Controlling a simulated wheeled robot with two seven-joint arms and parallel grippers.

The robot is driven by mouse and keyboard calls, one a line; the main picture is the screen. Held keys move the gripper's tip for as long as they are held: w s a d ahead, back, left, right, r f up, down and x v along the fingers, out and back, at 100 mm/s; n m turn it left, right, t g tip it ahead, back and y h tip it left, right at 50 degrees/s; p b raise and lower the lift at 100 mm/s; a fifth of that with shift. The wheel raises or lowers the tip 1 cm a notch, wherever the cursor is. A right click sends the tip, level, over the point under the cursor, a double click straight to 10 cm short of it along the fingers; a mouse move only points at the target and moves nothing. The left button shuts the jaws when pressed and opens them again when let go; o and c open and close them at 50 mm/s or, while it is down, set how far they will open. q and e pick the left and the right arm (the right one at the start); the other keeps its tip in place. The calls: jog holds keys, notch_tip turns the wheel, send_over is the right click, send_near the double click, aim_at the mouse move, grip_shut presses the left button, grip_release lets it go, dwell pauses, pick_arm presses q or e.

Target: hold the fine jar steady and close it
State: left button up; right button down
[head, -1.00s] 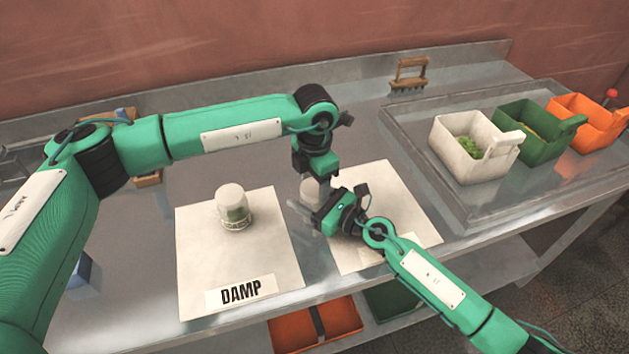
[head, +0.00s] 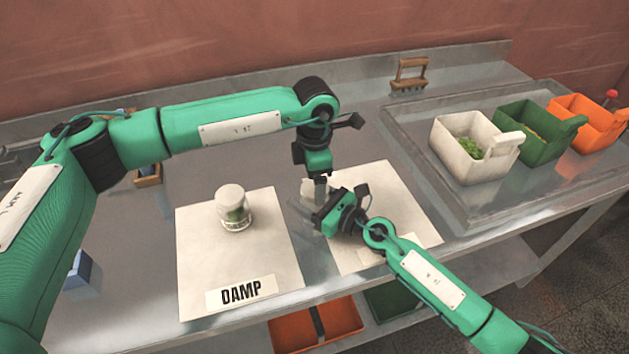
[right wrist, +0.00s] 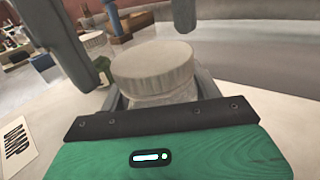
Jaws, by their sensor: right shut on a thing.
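The fine jar (right wrist: 155,97) stands on the right-hand mat, with a ribbed white lid (right wrist: 152,66) sitting on top and looking level. Most of the jar is hidden in the head view, where only a pale part (head: 309,190) shows. My right gripper (right wrist: 158,92) is shut around the jar's body, one finger on each side below the lid. My left gripper (head: 321,182) is above the jar, pointing down. Its two dark fingers stand apart in the right wrist view (right wrist: 125,35), clear of the lid. Whether the lid is tight I cannot tell.
A second lidded jar (head: 234,207) with green content stands on the mat labelled DAMP (head: 270,255). White (head: 446,158), green (head: 520,146) and orange (head: 589,130) bins stand in a tray at right.

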pick_arm(q)
notch_tip(320, 180, up, 10)
jog(key=shift+r, duration=0.25)
pick_arm(e)
jog(key=shift+c, duration=1.2)
grip_release()
pick_arm(q)
notch_tip(320, 180, down, 4)
jog(key=b, duration=0.3)
jog(key=shift+r+b, duration=0.1)
jog(key=shift+b, duration=0.3)
pick_arm(e)
jog(key=v, duration=1.2)
jog(key=shift+s+d+f, duration=0.15)
jog(key=shift+s+d, duration=0.05)
jog(key=shift+d, duration=0.15)
jog(key=shift+s+d, duration=0.3)
jog(key=shift+d, duration=0.1)
